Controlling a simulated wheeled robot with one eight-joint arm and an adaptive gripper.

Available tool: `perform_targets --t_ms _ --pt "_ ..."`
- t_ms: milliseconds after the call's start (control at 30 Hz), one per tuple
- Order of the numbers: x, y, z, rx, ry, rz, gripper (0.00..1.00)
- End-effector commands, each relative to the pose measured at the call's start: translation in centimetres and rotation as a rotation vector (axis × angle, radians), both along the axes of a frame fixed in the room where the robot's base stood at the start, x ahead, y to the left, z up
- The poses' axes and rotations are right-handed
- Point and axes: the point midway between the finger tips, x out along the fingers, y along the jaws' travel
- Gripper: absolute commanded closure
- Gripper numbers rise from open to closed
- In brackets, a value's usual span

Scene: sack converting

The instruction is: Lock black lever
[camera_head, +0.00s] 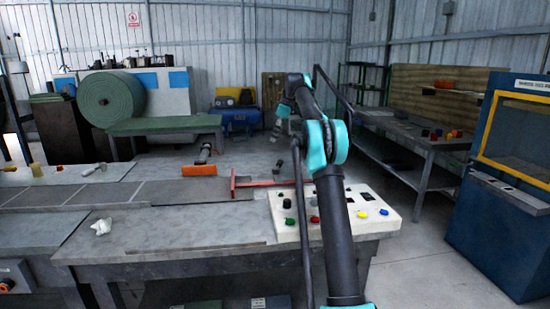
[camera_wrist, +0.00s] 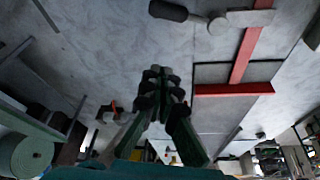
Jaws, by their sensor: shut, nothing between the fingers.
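In the wrist view a black handle (camera_wrist: 168,11) with a round grey pivot (camera_wrist: 218,25) lies at the top, beside the long bar of a red T-shaped piece (camera_wrist: 235,89). In the head view a small black upright part (camera_head: 277,170) stands by the red piece (camera_head: 233,183); it may be the same lever. Another black cylinder (camera_head: 204,154) stands behind an orange block. My gripper (camera_wrist: 163,75) is shut and empty, apart from the handle in the wrist view. In the head view my gripper (camera_head: 277,134) is small, above and behind the bench. I cannot tell the lever's locked state.
A panel (camera_head: 300,228) with colored buttons sits at the bench's right end, partly behind my arm. The orange block (camera_head: 199,170) and a white crumpled item (camera_head: 101,226) are on the bench. A green roll (camera_head: 108,97) stands behind. A blue cabinet (camera_head: 500,220) is at right.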

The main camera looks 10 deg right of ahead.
Motion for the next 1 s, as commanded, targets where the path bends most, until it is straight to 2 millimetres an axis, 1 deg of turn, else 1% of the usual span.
perform_targets --t_ms 200,267,367,800,900,1000 --pt "0.0 0.1 -0.3 0.000 0.000 0.000 1.00" --pt "0.1 0.2 -0.6 0.000 0.000 0.000 1.00" --pt "0.2 0.6 -1.7 0.000 0.000 0.001 1.00" --pt "1.2 3.4 -9.6 0.000 0.001 0.001 1.00" --pt "0.6 1.6 -9.7 0.000 0.000 -0.003 1.00" --pt "0.2 0.6 -10.0 0.000 -0.001 -0.001 1.00"
